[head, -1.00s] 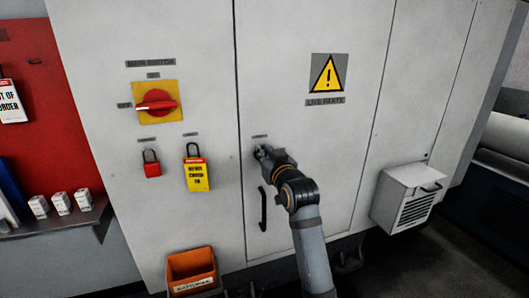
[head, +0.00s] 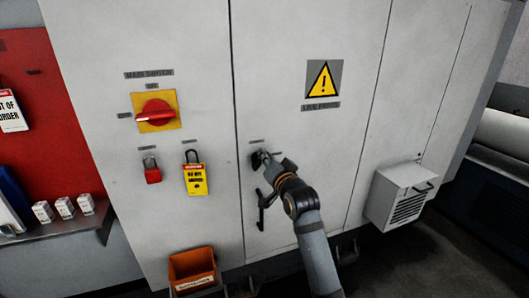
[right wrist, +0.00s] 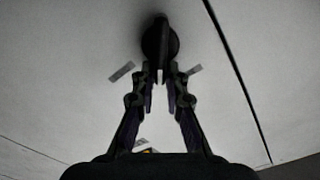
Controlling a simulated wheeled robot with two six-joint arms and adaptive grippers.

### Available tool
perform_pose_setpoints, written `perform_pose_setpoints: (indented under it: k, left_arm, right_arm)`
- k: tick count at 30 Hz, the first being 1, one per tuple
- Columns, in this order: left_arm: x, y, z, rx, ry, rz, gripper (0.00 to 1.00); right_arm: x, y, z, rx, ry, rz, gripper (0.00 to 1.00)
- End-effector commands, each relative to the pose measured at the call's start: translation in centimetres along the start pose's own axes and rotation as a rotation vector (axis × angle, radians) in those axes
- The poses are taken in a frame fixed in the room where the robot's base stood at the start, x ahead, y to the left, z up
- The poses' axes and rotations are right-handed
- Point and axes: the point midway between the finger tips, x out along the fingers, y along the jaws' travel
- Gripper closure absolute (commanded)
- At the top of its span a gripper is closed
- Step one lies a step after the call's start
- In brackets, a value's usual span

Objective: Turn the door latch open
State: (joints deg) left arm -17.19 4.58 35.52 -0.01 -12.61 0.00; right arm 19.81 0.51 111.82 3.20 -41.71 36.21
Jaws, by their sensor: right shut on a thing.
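The door latch (head: 256,159) is a small dark part on the light grey cabinet door, under a small label. In the right wrist view the latch (right wrist: 160,40) shows as a dark round base with a narrow grip pointing toward me. My right gripper (head: 266,162) is at the latch, and in the right wrist view its fingertips (right wrist: 161,84) are shut on the latch's grip. The fingers partly hide the grip, so its exact angle is hard to tell. My left gripper is not in view.
A black door handle (head: 262,211) is just below the latch. Left are a red rotary switch (head: 156,112), a red padlock (head: 152,171) and a yellow tag (head: 195,179). An orange bin (head: 192,267) is below. A vented box (head: 403,196) sticks out at right.

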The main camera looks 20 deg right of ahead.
Motion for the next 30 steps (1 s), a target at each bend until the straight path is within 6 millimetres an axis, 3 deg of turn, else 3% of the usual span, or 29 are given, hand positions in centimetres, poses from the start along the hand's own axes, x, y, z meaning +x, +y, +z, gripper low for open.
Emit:
perform_pose_setpoints:
  k: [18,30]
  left_arm:
    - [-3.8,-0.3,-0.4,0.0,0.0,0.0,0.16]
    - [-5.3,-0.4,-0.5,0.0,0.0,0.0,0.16]
  right_arm:
    - [0.0,1.2,0.2,0.574,0.0,0.0,1.0]
    - [0.0,1.8,0.7,0.833,0.001,-0.001,1.0]
